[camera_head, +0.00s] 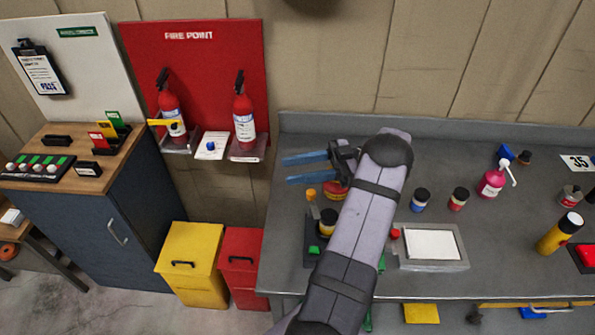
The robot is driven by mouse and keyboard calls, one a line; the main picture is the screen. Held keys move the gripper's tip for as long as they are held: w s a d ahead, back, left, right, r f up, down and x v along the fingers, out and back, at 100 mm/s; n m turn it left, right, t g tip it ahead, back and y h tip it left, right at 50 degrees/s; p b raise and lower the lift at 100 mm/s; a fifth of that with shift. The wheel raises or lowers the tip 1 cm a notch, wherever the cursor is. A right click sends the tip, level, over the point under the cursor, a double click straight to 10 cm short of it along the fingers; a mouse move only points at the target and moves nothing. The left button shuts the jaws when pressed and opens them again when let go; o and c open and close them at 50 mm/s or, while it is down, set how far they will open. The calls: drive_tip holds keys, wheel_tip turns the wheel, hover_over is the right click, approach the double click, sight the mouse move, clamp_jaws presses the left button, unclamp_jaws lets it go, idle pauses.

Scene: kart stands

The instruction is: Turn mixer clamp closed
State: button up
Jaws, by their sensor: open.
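My gripper (286,170) is open, its two blue fingers pointing left over the left end of the grey bench, with nothing visible between them. A dark device that looks like the mixer (313,254) stands on the bench below, with a green button on its front. A jar with a black lid (327,228) is at this device. A small orange knob-like part (311,194) shows just behind it and may be the clamp; I cannot tell its turn position. My arm crosses in front and hides the right side of the device.
A red and yellow item (336,190) is close below my gripper. The bench's back middle is mostly clear.

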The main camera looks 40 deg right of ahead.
sight(313, 213)
drive_tip(key=s+d+f+m+t+h+b, duration=0.2)
drive_tip(key=s+f+m+t+h+b, duration=0.15)
drive_tip(key=f+b, duration=0.2)
drive_tip(key=s+d+f+m+t+h+b, duration=0.25)
drive_tip(key=f+m+t+h+b, duration=0.2)
drive_tip(key=b, duration=0.25)
drive_tip(key=p+x, duration=0.3)
drive_tip(key=x, duration=0.5)
drive_tip(key=shift+w+d+f+n+g, duration=0.15)
drive_tip(key=shift+d+f+n+g, duration=0.1)
drive_tip(key=shift+f+n+g, duration=0.05)
clamp_jaws()
